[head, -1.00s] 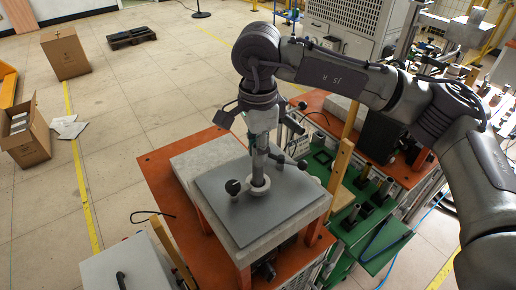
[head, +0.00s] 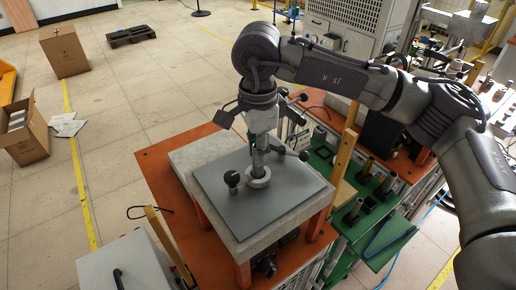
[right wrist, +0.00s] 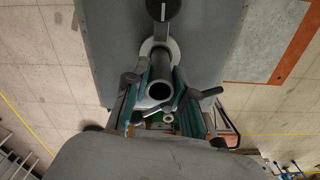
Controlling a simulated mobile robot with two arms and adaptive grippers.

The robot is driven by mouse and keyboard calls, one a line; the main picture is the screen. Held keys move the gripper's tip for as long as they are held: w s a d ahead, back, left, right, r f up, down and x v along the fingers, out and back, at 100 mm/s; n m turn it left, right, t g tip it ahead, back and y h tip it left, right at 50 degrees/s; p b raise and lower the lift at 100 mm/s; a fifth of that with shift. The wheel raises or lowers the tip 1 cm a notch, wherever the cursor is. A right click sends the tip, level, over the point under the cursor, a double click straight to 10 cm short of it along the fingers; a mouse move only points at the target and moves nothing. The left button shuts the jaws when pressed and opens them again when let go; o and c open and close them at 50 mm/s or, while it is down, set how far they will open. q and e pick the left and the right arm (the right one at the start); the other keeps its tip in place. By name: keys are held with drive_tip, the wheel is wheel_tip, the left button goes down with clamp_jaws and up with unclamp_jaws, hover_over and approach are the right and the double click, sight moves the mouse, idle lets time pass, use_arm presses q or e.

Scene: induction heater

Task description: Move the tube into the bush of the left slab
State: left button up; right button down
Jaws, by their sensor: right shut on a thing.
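The left slab is a grey plate (head: 272,205) on a thick pale block. A light ring-shaped bush (head: 259,183) sits on it; the bush also shows in the right wrist view (right wrist: 147,46). My right gripper (head: 262,142) points down above the bush. In the right wrist view its two fingers (right wrist: 160,100) are closed around a dark grey tube (right wrist: 160,91), whose open top faces the camera. The tube stands roughly upright in the head view (head: 260,160). Its lower end meets the bush ring; I cannot tell how deep it sits. My left gripper is not in view.
A black knob (head: 232,178) stands on the slab just left of the bush. An orange table (head: 160,170) carries the slab on orange legs. A green fixture (head: 345,215) with several dark posts and a wooden upright (head: 341,165) stand to the right.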

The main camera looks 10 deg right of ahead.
drive_tip(key=shift+f, duration=0.1)
drive_tip(key=c, duration=0.9)
unclamp_jaws()
wheel_tip(320, 180, up, 12)
